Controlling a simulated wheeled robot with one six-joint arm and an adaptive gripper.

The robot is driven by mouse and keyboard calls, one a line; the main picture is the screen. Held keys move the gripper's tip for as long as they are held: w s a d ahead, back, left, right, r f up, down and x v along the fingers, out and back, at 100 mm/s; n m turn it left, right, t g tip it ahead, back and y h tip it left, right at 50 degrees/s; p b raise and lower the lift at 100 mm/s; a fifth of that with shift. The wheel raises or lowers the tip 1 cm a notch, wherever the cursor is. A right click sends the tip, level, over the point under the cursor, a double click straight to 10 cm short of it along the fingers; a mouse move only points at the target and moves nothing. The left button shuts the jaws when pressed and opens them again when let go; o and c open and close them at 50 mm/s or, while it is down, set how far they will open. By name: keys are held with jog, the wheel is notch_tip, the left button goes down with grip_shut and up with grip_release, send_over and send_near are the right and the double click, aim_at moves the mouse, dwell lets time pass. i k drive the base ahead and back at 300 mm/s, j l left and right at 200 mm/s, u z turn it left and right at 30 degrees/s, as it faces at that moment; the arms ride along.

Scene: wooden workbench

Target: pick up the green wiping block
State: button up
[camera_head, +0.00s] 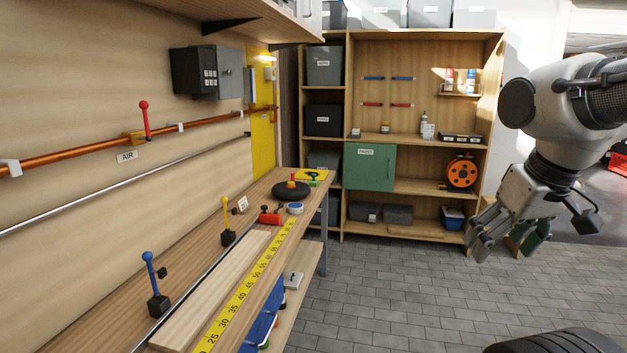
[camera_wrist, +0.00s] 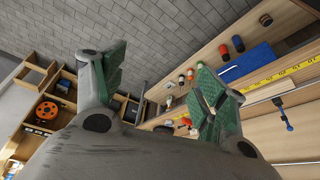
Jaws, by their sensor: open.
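A small green thing (camera_head: 313,175) lies on a yellow sheet (camera_head: 326,172) at the far end of the workbench in the head view. It is too small to tell whether it is the green wiping block. I cannot make out the block for certain in the wrist view. My gripper (camera_head: 505,238) hangs at the right, over the floor and well apart from the bench. It also shows in the wrist view (camera_wrist: 160,68), open and empty, with green pads on its fingers.
The workbench (camera_head: 185,270) holds a yellow measuring tape (camera_head: 250,280), a black disc (camera_head: 291,190), a red tool (camera_head: 270,217) and upright levers along the left. A lower shelf holds several items. A shelf unit (camera_head: 420,190) with a green door (camera_head: 370,167) stands behind. The middle floor is clear.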

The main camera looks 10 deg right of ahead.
aim_at(312, 182)
jog(key=i+l+u, duration=0.1)
jog(key=u, duration=0.25)
jog(key=i+l+u, duration=0.15)
jog(key=u, duration=0.2)
jog(key=i+l+u, duration=0.15)
jog(key=u, duration=0.2)
jog(key=i+l+u, duration=0.1)
jog(key=l, duration=0.25)
jog(key=i+l+u, duration=0.1)
jog(key=l, duration=0.25)
jog(key=i+l+u, duration=0.1)
jog(key=i+l, duration=0.15)
jog(key=l, duration=0.15)
jog(key=i+l+u, duration=0.15)
jog(key=l, duration=0.25)
jog(key=i+l+u, duration=0.1)
jog(key=l, duration=0.3)
jog(key=i+l, duration=0.1)
jog(key=l, duration=0.3)
jog(key=i+l, duration=0.1)
jog(key=l, duration=0.35)
jog(key=i+l, duration=0.1)
jog(key=l, duration=0.3)
jog(key=i+l, duration=0.15)
jog(key=l, duration=0.25)
jog(key=i+l, duration=0.1)
jog(key=l, duration=0.35)
jog(key=i+l, duration=0.1)
jog(key=l, duration=0.3)
